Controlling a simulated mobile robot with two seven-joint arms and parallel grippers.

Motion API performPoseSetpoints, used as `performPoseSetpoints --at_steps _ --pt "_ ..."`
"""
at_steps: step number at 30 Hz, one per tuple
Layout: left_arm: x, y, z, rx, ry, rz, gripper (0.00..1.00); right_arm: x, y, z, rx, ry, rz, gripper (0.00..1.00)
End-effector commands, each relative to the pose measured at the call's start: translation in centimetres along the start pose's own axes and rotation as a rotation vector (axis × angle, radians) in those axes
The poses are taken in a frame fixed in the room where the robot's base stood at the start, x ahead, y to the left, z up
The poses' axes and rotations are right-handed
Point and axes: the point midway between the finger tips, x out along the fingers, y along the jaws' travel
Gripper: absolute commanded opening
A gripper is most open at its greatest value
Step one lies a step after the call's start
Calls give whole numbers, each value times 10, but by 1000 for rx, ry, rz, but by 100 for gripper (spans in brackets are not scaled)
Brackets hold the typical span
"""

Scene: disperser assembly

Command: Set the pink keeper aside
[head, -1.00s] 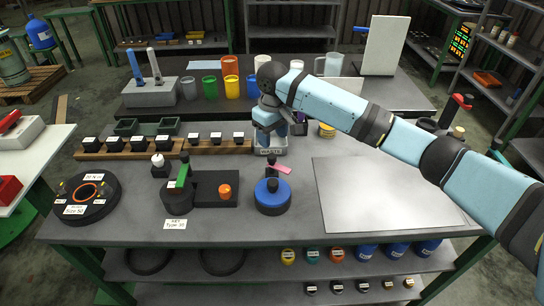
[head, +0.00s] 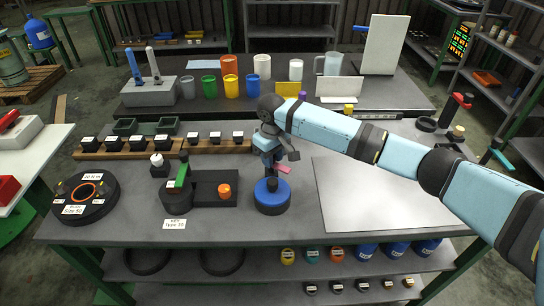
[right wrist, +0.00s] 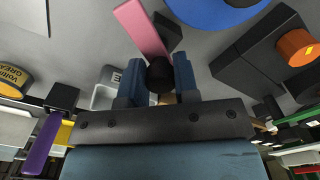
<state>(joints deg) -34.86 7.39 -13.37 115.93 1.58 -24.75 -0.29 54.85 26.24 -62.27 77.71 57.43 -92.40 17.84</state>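The pink keeper (head: 283,169) shows in the head view as a small flat pink bar beside a dark upright post, just above the blue-topped round base (head: 272,198). In the right wrist view the keeper (right wrist: 140,28) is a long pink strip leading to a black knob (right wrist: 160,75). My right gripper (head: 273,160) is right above the base and hides part of the keeper. Its two blue fingers (right wrist: 159,82) stand apart, one on each side of the black knob; whether they touch it is unclear. My left gripper is out of view.
A dark fixture with a green lever (head: 183,178) and an orange knob stands left of the base. A wooden rack (head: 160,149) of black blocks lies behind it. A bare grey plate (head: 385,195) covers the right side of the table. A purple piece shows in the wrist view (right wrist: 42,143).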

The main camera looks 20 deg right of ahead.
Motion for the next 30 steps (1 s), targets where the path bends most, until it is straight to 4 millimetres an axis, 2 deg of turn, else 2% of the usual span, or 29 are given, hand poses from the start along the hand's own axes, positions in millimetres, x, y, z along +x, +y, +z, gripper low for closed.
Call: performPoseSetpoints --at_steps 1,2,13,20,30 --pt "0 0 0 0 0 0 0 0 0 0 0 0 0 11" --pt "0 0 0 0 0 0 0 0 0 0 0 0 0 5" --pt "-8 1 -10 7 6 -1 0 -4 0 0 -58 0 -1 5" --pt "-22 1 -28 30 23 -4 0 -6 0 0 -205 -2 -2 5" --pt "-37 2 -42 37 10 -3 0 -4 1 0 -447 -1 -1 5"
